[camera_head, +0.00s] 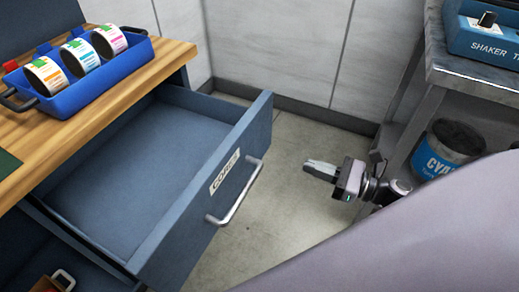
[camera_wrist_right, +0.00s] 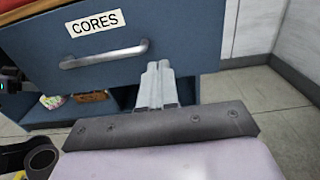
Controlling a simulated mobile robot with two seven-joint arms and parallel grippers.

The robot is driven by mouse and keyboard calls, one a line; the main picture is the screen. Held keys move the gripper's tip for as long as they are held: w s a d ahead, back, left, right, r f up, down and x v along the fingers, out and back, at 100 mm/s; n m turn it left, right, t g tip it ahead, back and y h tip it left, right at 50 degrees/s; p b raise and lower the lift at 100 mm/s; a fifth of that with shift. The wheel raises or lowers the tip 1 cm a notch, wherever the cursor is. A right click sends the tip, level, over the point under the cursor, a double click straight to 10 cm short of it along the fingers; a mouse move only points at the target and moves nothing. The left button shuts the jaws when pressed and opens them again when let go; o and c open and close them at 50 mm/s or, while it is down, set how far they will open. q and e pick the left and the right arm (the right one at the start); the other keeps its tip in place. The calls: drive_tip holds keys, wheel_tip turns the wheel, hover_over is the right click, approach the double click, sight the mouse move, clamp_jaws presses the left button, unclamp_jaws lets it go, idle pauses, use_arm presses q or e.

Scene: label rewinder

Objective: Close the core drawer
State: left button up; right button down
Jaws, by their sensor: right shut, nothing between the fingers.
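The core drawer (camera_head: 190,215) is a blue drawer pulled far out from under the wooden bench top, and its inside looks empty. Its front carries a CORES label (camera_head: 225,172) and a silver bar handle (camera_head: 236,192). In the right wrist view the drawer front (camera_wrist_right: 160,25) and handle (camera_wrist_right: 104,54) fill the upper left. My right gripper (camera_head: 310,167) is shut and empty, to the right of the handle and apart from it in the head view. In the right wrist view its fingertips (camera_wrist_right: 160,66) show just right of the handle.
A blue tray (camera_head: 90,77) with several label rolls sits on the wooden bench top (camera_head: 75,130). A grey cart (camera_head: 440,65) with a shaker and a blue CYAN bucket (camera_head: 440,155) stands at right. Open floor (camera_head: 285,225) lies between drawer and gripper.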

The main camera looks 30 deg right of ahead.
sight(252, 146)
drive_tip(key=p+x, duration=0.1)
drive_tip(key=x, duration=1.1)
drive_tip(key=shift+w+a+r, duration=0.1)
drive_tip(key=shift+a, duration=0.05)
drive_tip(key=shift+w+a, duration=0.4)
drive_tip(key=shift+w, duration=0.1)
drive_tip(key=shift+w+a, duration=0.1)
